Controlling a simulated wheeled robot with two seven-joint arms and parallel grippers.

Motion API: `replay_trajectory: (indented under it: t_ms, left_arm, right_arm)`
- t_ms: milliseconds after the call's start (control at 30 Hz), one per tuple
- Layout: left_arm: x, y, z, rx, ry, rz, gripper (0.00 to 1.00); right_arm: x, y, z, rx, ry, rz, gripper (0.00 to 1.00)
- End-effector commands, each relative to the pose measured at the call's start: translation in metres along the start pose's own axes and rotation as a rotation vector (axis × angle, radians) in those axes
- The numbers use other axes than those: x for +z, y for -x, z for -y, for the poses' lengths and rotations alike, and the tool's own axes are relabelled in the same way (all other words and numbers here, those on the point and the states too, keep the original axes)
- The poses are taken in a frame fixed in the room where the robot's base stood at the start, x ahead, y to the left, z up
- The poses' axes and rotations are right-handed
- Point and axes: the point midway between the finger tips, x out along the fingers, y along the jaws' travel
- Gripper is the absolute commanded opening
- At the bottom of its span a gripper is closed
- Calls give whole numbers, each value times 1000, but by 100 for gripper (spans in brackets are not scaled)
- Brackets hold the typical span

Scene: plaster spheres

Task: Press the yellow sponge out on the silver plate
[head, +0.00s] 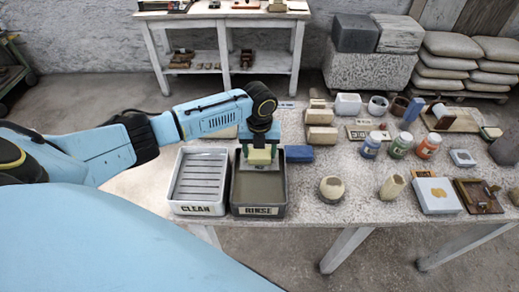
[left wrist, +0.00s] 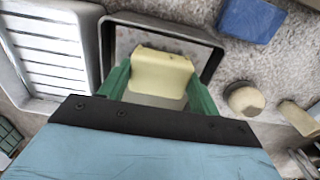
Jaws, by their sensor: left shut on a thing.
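My left gripper (head: 260,155) is shut on the yellow sponge (head: 259,157). Its green fingers grip the sponge from both sides, and the sponge also shows between them in the left wrist view (left wrist: 160,72). The sponge is over the far part of the dark tray marked RINSE (head: 258,211). A pale silvery surface, which seems to be the silver plate (head: 262,168), shows partly around and below the sponge; the sponge and fingers hide much of it. I cannot tell whether the sponge touches it. My right gripper is not in view.
A slatted tray marked CLEAN (head: 193,209) stands left of the RINSE tray. A blue block (head: 299,154) lies to the right, with a round plaster piece (head: 331,189) nearer the front. Several paint jars (head: 399,146) and blocks crowd the table's right side.

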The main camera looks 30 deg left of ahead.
Motion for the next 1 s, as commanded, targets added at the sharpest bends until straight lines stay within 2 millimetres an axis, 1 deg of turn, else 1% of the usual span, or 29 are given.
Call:
replay_trajectory:
  t_ms: [1000]
  left_arm:
    - [0, -13, 0, 1, 0, -1, 44]
  right_arm:
    - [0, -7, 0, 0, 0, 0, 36]
